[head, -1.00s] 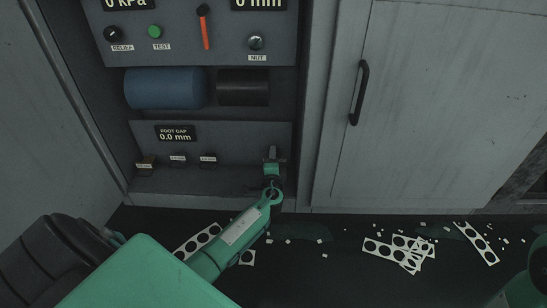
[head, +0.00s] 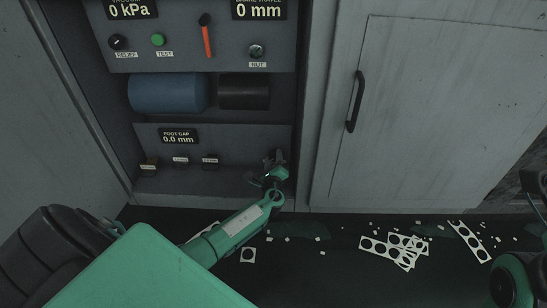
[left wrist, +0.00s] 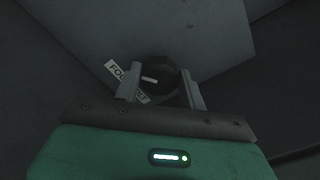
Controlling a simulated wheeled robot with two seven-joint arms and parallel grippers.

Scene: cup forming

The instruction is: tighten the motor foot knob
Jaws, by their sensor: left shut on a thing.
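The motor foot knob (left wrist: 158,72) is dark and round with a white mark on its face, in the left wrist view. My left gripper (left wrist: 160,92) is shut on it, one finger on each side. A white label (left wrist: 117,70) beside the knob is partly hidden by a finger. In the head view my left gripper (head: 271,164) is at the right end of the lower panel, tilted, and hides the knob there. The foot gap display (head: 178,136) reads 0.0 mm.
A blue motor cylinder (head: 168,92) and a black cylinder (head: 244,91) sit above the lower panel. Several small dark blocks (head: 181,161) with labels stand left of my gripper. A closed cabinet door (head: 430,110) is at right. Punched strips (head: 400,247) and scraps litter the floor.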

